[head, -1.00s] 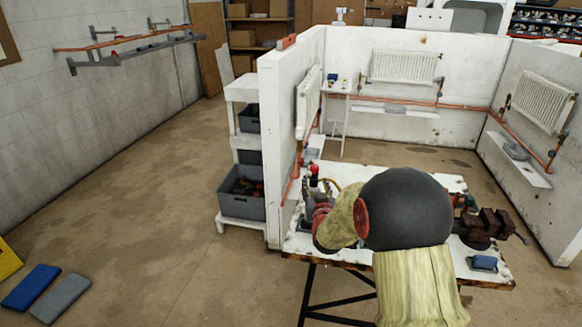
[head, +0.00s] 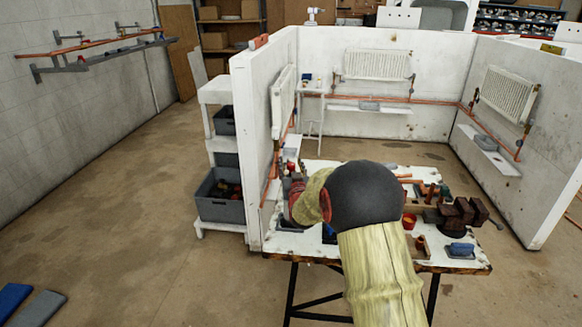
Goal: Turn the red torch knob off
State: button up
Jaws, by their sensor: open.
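A small red knob-like part (head: 291,167) shows at the left end of the workbench (head: 455,262), just beyond the end of my arm. I take it for the torch knob, but it is too small to be sure. My gripper (head: 292,186) is a small red and grey shape at the bench's left edge, close below the red part. It is open, though its fingers are mostly hidden. I cannot tell whether it touches the red part. My arm's dark elbow and pale sleeve hide the middle of the bench, and the torch body cannot be made out.
A white partition (head: 252,160) stands close to the bench's left edge. A shelf with grey bins (head: 220,207) is left of it.

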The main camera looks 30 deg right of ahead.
jog(key=shift+c, duration=0.5)
grip_shut()
jog(key=shift+h, duration=0.3)
jog(key=shift+a+m+g+h, duration=0.2)
jog(key=shift+m+g+h, duration=0.7)
jog(key=shift+m+h, duration=0.55)
jog(key=m+g+h+p, duration=0.3)
jog(key=h+p, duration=0.1)
jog(key=shift+r, duration=0.15)
jog(key=m+g+h+p, duration=0.3)
jog(key=g, duration=0.1)
jog(key=shift+d+g, duration=0.1)
jog(key=shift+g, duration=0.2)
jog(key=shift+m+g+h+p, duration=0.65)
jog(key=shift+m+g+p, duration=0.25)
jog(key=shift+m+g, duration=0.95)
jog(key=shift+g, duration=0.35)
